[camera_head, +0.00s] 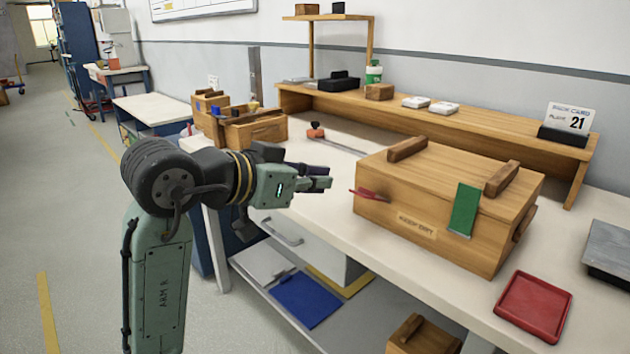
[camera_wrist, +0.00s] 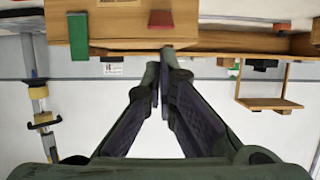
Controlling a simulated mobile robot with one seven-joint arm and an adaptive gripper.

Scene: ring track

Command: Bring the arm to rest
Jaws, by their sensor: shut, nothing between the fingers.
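My gripper (camera_head: 318,177) is at the end of my arm, held out over the front edge of the white workbench (camera_head: 340,165). Its fingers point right, toward the wooden box (camera_head: 440,205), with a gap between them and the box. In the wrist view my gripper (camera_wrist: 160,62) shows its two fingers meeting at the tips, shut and empty. The wooden box has two wooden bars on its lid, a red handle-like piece (camera_head: 370,194) and a green tab (camera_head: 464,210) on its front. The wrist view appears upside down.
A red tray (camera_head: 533,306) lies right of the box. Smaller wooden boxes (camera_head: 240,125) stand at the bench's left end. A wooden shelf (camera_head: 430,117) runs along the back. A lower shelf holds a blue item (camera_head: 305,300). The floor aisle (camera_head: 60,200) at left is clear.

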